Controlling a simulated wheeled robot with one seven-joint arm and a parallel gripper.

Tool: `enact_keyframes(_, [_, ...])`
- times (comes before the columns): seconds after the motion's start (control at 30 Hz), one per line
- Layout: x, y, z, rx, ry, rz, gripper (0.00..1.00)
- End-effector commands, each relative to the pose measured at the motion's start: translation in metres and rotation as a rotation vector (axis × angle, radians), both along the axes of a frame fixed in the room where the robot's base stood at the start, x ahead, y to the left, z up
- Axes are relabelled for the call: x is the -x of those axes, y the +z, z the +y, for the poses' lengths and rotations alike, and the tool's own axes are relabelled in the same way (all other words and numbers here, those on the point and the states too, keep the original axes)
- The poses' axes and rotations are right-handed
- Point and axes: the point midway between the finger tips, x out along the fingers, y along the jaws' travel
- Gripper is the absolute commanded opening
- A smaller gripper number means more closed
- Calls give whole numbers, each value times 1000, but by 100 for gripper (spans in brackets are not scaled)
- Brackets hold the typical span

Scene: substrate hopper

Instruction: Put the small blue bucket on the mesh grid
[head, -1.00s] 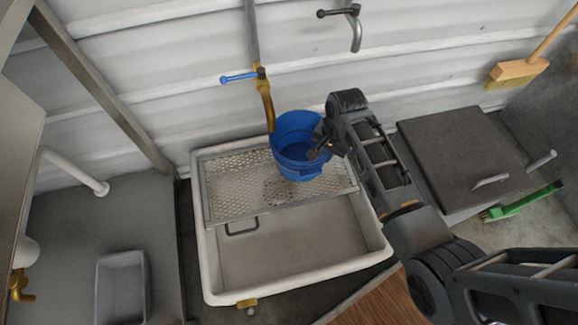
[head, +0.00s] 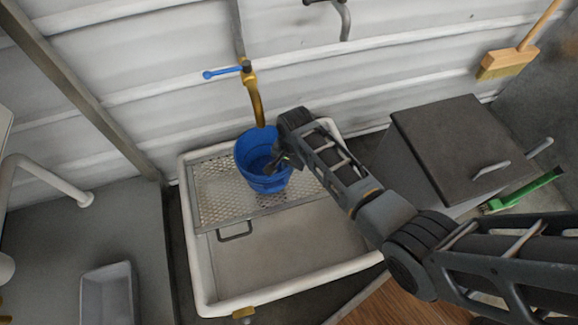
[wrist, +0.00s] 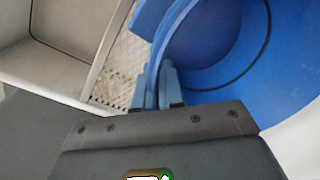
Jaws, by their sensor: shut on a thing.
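The small blue bucket (head: 266,182) is upright over the mesh grid (head: 214,190) in the head view. I cannot tell whether its base touches the mesh. The mesh grid spans the back part of a white sink. My gripper (head: 284,163) is at the bucket's right side. In the wrist view the fingers (wrist: 158,88) are shut on the wall of the blue bucket (wrist: 215,45), and the mesh (wrist: 122,70) shows to the left below it. The bucket hides part of the mesh, and my gripper hides part of the bucket's rim.
A brass tap (head: 255,100) with a blue lever hangs just behind the bucket. The white sink's front basin (head: 290,250) is empty. A dark lidded box (head: 455,140) stands at the right. A grey tray (head: 108,295) lies at the lower left.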

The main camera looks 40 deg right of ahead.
Motion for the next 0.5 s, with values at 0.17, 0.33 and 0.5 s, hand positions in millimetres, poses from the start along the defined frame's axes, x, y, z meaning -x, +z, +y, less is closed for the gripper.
enact_keyframes(0.17, [-1, 1, 0, 0, 0, -1, 0])
enact_keyframes(0.33, [0, -1, 0, 0, 1, 0, 14])
enact_keyframes(0.5, [0, -1, 0, 0, 1, 0, 30])
